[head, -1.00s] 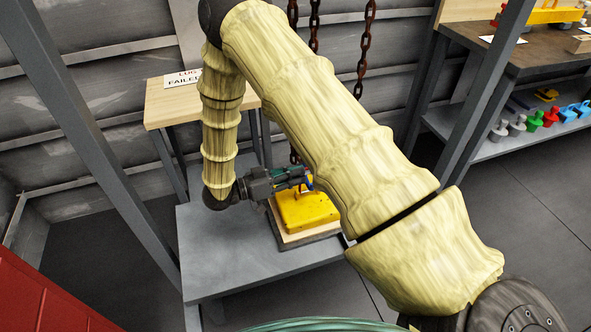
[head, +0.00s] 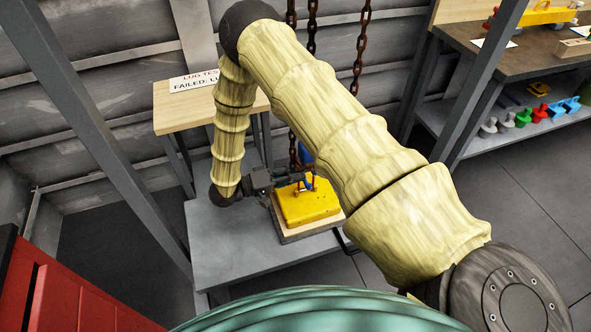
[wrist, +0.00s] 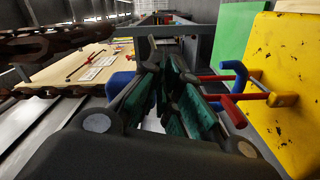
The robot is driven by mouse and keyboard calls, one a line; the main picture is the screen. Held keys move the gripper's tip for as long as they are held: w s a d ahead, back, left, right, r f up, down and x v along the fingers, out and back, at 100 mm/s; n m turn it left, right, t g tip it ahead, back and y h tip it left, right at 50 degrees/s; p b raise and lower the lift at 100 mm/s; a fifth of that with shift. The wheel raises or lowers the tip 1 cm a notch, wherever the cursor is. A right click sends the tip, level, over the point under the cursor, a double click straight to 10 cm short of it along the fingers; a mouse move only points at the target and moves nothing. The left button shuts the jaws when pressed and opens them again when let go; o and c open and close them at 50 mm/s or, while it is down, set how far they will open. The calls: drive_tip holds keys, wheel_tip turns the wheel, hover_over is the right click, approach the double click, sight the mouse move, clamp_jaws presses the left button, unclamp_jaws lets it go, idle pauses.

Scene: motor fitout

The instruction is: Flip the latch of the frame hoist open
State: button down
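The frame hoist's dark chain (head: 292,146) hangs down behind my arm, with a blue part (head: 305,154) at its lower end. A yellow block (head: 307,207) stands below it and fills the right of the wrist view (wrist: 288,75). Red rods and a blue bent handle (wrist: 236,82) stick out from the block's face towards my fingers. Another blue part (wrist: 121,83) shows left of my fingers. My gripper (wrist: 163,66) has green pads with a narrow gap between them and holds nothing visible. It is beside the block's handle; contact cannot be told. I cannot identify the latch surely.
The block rests on a wooden board (head: 291,235) on a grey table (head: 225,255). A wooden stand with a sign (head: 193,82) is behind. Grey posts (head: 105,135) flank the area. Heavy chain (wrist: 60,43) lies close at left in the wrist view. A shelf bench (head: 490,45) is at right.

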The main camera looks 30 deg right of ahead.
drive_tip(key=shift+w+r+n+p, duration=0.15)
drive_tip(key=shift+r+n+p, duration=0.2)
drive_tip(key=shift+n, duration=0.45)
drive_tip(key=shift+w+r+n+p, duration=0.1)
drive_tip(key=shift+n+p, duration=0.35)
drive_tip(key=shift+n, duration=0.35)
drive_tip(key=c, duration=1.5)
unclamp_jaws()
drive_tip(key=v, duration=1.2)
drive_tip(key=shift+f, duration=0.1)
